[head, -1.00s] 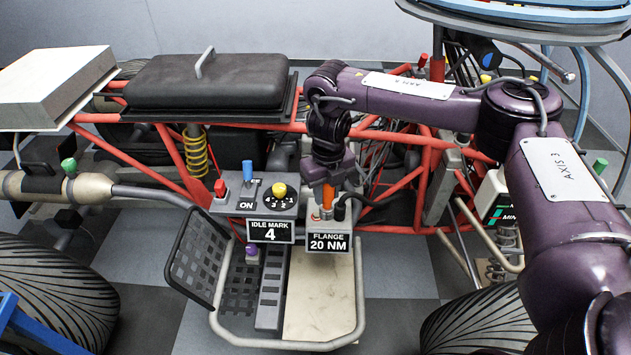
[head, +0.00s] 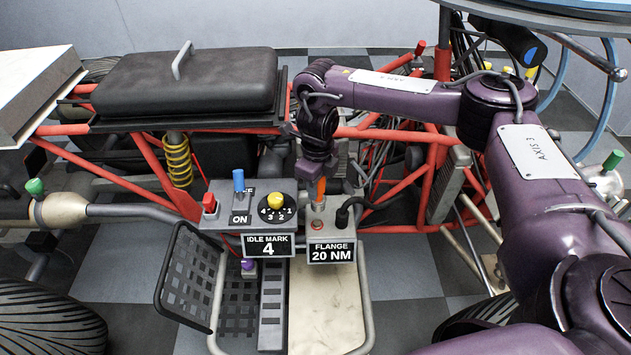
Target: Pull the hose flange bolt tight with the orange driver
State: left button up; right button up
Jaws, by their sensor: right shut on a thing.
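The orange driver (head: 319,190) stands roughly upright above the flange box, by the "FLANGE 20 NM" sign (head: 331,252). My right gripper (head: 319,177) is shut on the driver from above. Only a short orange part shows below the jaws. The driver's lower end is at a round reddish fitting (head: 317,225) on top of the box. The bolt itself is too small or hidden to make out, so I cannot tell how the tip sits on it. A black hose elbow (head: 343,212) rises just right of the driver. My left gripper is out of view.
Left of the box is a panel with a red button (head: 209,202), a blue switch (head: 238,181) and a yellow dial (head: 275,201) above the "IDLE MARK 4" sign (head: 268,246). Red frame tubes (head: 420,187) run behind. The black seat (head: 185,82) is at back left.

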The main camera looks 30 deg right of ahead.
jog(key=shift+w, duration=0.1)
notch_tip(320, 180, down, 4)
jog(key=shift+r+b, duration=0.25)
jog(key=shift+b, duration=0.45)
jog(key=shift+f+b, duration=0.55)
jog(key=shift+f, duration=0.5)
jog(key=n, duration=0.4)
jog(key=shift+a+n, duration=0.1)
jog(key=shift+n, duration=0.2)
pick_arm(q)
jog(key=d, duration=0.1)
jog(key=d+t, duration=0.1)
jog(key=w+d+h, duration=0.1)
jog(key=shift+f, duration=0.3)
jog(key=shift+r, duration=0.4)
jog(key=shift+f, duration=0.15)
pick_arm(e)
jog(key=shift+f, duration=0.25)
